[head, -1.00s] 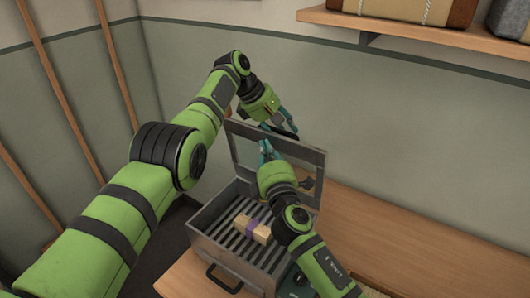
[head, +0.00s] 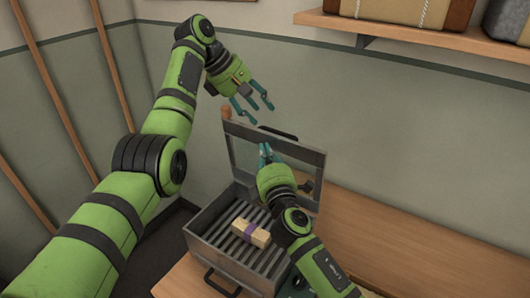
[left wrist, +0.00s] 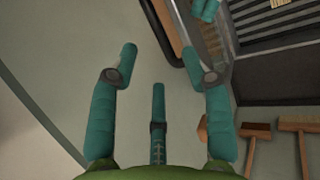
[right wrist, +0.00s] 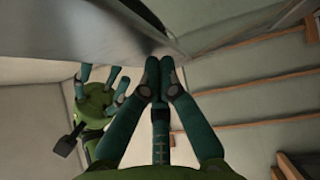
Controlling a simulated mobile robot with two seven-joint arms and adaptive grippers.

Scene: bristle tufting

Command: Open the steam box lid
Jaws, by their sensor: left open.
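The grey steam box (head: 205,240) stands on the bench with its lid (head: 312,157) raised to nearly upright, so the slatted inside shows. A dark handle (head: 278,132) is on the lid's top edge; a handle bar also shows in the left wrist view (left wrist: 163,30). My left gripper (head: 258,112) is open and empty, above and apart from the lid. My right gripper (head: 266,150) is in front of the lid's inner face, its fingertips together with nothing seen between them. In the right wrist view it (right wrist: 160,65) is close by the lid panel (right wrist: 120,25); contact is unclear.
A tan block with a purple band (head: 250,233) lies on the slats inside the box. A shelf (head: 420,42) juts from the wall at upper right. The bench (head: 400,235) right of the box looks clear.

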